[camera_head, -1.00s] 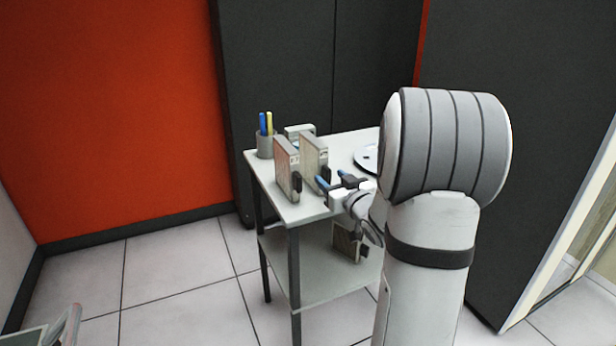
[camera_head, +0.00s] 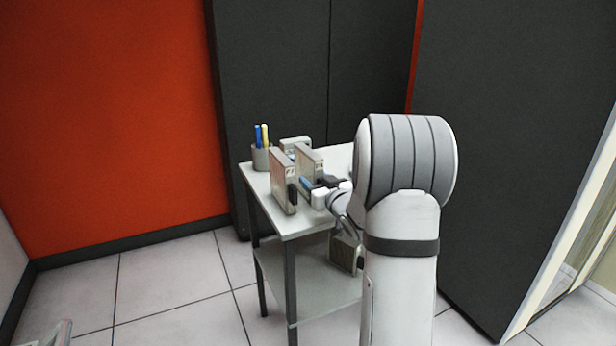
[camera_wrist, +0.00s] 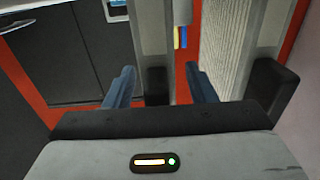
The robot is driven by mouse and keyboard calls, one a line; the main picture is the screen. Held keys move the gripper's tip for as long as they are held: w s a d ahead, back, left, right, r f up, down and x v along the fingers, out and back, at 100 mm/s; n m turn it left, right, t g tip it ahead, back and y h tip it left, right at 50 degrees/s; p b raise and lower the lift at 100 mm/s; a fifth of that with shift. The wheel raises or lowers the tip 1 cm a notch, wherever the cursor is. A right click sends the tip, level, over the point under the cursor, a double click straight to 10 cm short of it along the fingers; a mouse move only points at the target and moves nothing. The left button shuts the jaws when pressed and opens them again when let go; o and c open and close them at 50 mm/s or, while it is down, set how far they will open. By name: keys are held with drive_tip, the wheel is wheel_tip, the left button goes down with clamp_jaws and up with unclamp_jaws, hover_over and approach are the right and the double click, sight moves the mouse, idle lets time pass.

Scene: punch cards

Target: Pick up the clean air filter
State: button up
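Several box-shaped air filters with black handles are in view; I cannot be sure which is the clean one. The left filter (camera_head: 284,182) and the middle filter (camera_head: 307,163) stand upright side by side on the table. My gripper (camera_head: 311,185) is at the middle filter's handle end. In the wrist view, which looks upside down, my open gripper (camera_wrist: 160,88) has one blue finger on each side of the middle filter's black handle (camera_wrist: 157,84), with gaps showing. The left filter's pale pleated face (camera_wrist: 228,42) shows to the right there. My arm hides part of the middle filter.
Another filter (camera_head: 296,144) is at the table's back, beside a pen cup (camera_head: 261,158). One more filter (camera_head: 344,253) is on the lower shelf (camera_head: 310,288). Dark cabinets (camera_head: 270,75) stand behind the white table (camera_head: 300,220). Floor is open to the left.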

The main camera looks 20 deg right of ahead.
clamp_jaws()
idle(0.3)
drive_tip(key=shift+r, duration=0.1)
